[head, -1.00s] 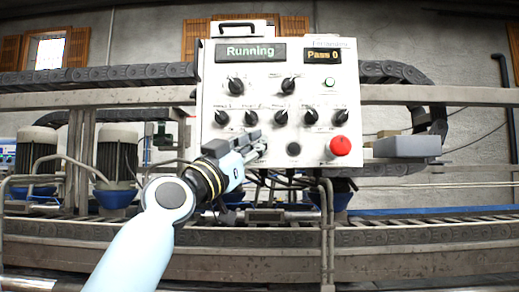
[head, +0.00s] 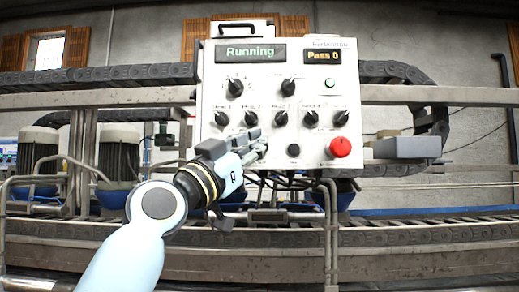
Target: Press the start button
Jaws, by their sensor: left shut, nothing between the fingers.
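The white control panel (head: 212,95) stands upright in the middle of the head view. Its left display (head: 250,53) reads "Running" and its right display (head: 323,56) reads "Pass 0". A black round button (head: 293,150) and a red mushroom button (head: 340,147) sit in the bottom row. A small green light or button (head: 330,83) is at the upper right. My left gripper (head: 262,148) is shut and empty in front of the panel's lower left, left of the black button. It covers that part of the bottom row, so any start button there is hidden. My right gripper is not in view.
Several black knobs (head: 283,118) stick out from the panel above the gripper. A grey box (head: 407,147) juts out to the right. Metal rails (head: 430,95) and a conveyor (head: 430,235) run across behind and below. Pipes (head: 328,225) stand under the panel.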

